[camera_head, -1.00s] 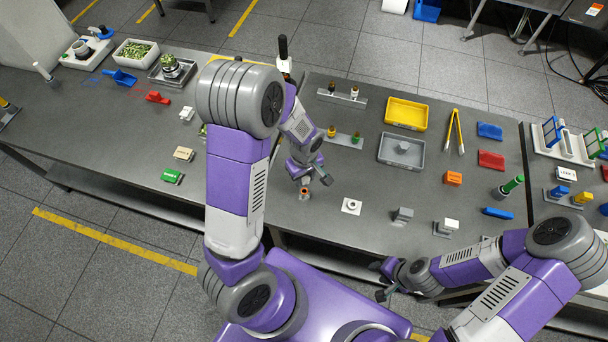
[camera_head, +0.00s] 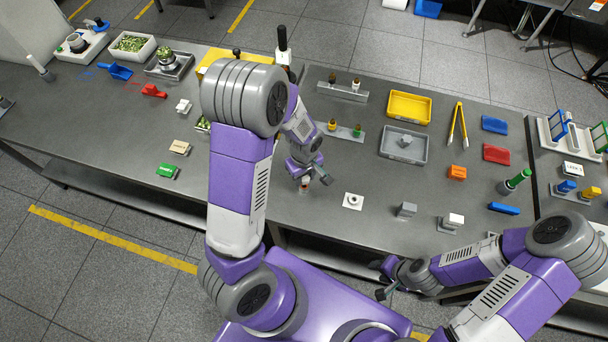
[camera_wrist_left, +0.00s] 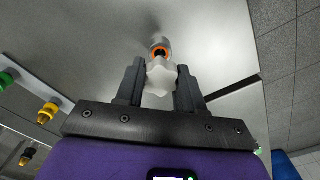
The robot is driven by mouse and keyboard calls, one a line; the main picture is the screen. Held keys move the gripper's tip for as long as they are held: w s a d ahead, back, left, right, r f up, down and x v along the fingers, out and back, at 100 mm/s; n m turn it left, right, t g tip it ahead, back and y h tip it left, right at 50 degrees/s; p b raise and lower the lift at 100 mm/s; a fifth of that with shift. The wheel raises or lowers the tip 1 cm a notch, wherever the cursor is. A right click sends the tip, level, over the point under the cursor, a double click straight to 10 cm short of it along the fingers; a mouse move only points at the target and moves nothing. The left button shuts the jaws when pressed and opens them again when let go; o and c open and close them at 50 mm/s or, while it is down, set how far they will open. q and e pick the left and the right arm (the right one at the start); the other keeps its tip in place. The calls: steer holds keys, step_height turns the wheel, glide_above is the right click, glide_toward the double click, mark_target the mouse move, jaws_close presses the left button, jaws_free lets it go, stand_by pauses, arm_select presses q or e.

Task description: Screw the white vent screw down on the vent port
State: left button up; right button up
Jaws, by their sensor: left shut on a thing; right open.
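The white vent screw (camera_wrist_left: 160,78) is a lobed white knob between the two dark fingers of my left gripper (camera_wrist_left: 160,84), which is shut on it. The vent port (camera_wrist_left: 160,47), a grey cylinder with an orange ring, shows just beyond the screw, nearly in line with it. I cannot tell whether screw and port touch. In the head view my left gripper (camera_head: 307,178) is at the table's front edge, over the vent port (camera_head: 305,188), which it mostly hides. My right gripper (camera_head: 380,280) is open and empty, in front of the table.
A white square plate with a round centre (camera_head: 353,201) lies right of the port. A grey tray (camera_head: 404,145), a yellow tray (camera_head: 409,107) and bottle racks (camera_head: 344,132) are behind.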

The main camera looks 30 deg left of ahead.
arm_select(q)
steer(key=shift+f+b, duration=1.1)
steer(key=shift+f, duration=0.15)
stand_by(0.3)
steer(key=m, duration=0.6)
steer(key=shift+m, duration=0.6)
steer(key=shift+m, duration=1.2)
steer(key=m, duration=0.4)
steer(key=shift+d+f+m, duration=0.1)
steer(key=shift+m, duration=0.2)
